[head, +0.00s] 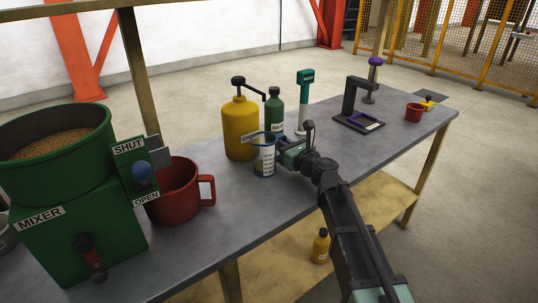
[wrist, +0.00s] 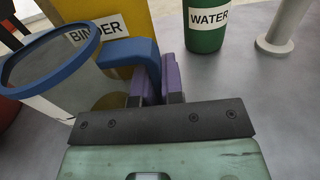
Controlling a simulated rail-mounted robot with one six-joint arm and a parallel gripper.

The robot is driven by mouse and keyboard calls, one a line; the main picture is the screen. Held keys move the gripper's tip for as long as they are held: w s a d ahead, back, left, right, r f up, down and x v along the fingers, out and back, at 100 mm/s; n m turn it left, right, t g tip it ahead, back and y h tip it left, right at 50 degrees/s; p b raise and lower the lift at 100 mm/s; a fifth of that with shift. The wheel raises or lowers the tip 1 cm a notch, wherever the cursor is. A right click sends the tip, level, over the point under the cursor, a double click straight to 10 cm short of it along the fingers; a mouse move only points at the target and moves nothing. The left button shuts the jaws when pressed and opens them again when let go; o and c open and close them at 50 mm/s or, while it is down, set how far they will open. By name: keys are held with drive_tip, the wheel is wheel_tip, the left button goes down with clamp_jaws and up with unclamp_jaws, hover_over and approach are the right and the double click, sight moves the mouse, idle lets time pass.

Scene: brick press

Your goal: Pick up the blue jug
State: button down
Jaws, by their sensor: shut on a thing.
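The blue jug (head: 264,160) is a clear cup with a blue rim and a blue handle, upright at the middle of the bench. In the wrist view its rim and clear wall (wrist: 42,95) fill the left side, and its blue handle (wrist: 128,52) reaches right. My gripper (head: 281,145) comes from the jug's right side. Its purple fingers (wrist: 162,80) are shut on the blue handle. I cannot tell whether the jug's base touches the bench.
The yellow binder bottle (head: 240,128) and green water bottle (head: 274,110) stand close behind the jug. A red mug (head: 176,190) and green mixer (head: 75,235) are left. A dark stand (head: 352,108) and red cup (head: 413,113) are right.

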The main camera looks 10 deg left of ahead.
drive_tip(key=shift+r, duration=0.15)
wheel_tip(320, 180, up, 10)
drive_tip(key=p, duration=1)
